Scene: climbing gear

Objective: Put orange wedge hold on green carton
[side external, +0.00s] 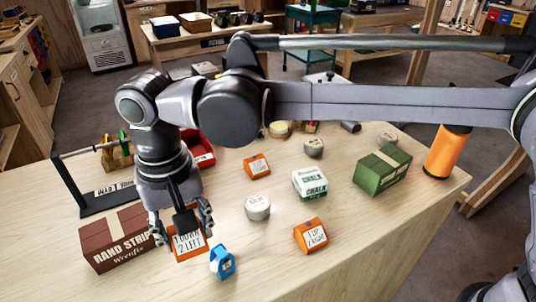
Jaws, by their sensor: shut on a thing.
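My gripper (183,228) points down at the front left of the table, its fingers on either side of an orange wedge hold (188,246) with a white label reading "1 DOWN 2 LEFT". It is shut on this hold; I cannot tell whether the hold is clear of the tabletop. The green carton (382,172) lies at the right of the table, well apart from the gripper, with nothing visible on its top. Two other orange labelled pieces lie on the table, one near the middle (257,166) and one at the front right (311,235).
A brown "RAND STRIP" box (118,240) stands just left of the gripper, and a blue piece (222,262) just right. A round tin (257,207) and a white chalk block (309,184) lie between gripper and carton. An orange cylinder (446,151) stands at the right edge.

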